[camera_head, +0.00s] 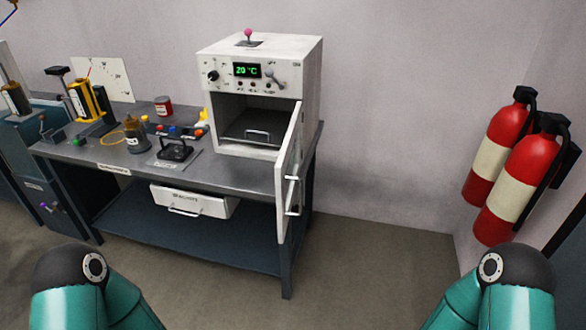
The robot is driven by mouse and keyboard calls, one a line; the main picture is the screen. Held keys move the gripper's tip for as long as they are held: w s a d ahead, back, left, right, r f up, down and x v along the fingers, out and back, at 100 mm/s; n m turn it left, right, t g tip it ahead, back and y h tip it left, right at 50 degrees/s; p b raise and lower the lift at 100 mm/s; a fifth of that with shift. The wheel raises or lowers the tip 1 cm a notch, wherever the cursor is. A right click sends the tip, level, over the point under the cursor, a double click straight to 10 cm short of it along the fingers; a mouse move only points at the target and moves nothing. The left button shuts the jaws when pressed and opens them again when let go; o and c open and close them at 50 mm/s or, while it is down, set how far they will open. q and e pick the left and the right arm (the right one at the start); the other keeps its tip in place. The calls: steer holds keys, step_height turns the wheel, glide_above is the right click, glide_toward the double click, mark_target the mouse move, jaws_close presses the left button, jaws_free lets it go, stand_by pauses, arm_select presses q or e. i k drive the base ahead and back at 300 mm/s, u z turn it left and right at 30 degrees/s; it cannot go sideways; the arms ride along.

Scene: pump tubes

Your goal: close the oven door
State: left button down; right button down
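The white oven (268,92) stands on the right end of the grey workbench, with a green "20 °C" display (247,70) on its front panel. Its door (288,175) is hinged at the right side and stands open, swung out toward me past the bench's front edge. A metal handle (292,195) is on the door. The cavity is open to view, and a dark tray with a handle (257,134) lies inside. Teal parts of my two arms show at the bottom left and bottom right. Neither gripper is in the picture.
The bench top (100,152) holds bottles, a red can (163,106) and a black-handled device (175,150). A white drawer (195,200) hangs below. Two red fire extinguishers (510,185) are on the right wall. The floor (375,250) right of the door is clear.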

mark_target(284, 204)
steer(key=z, duration=0.05)
steer(key=i, duration=0.9)
steer(key=u, duration=0.05)
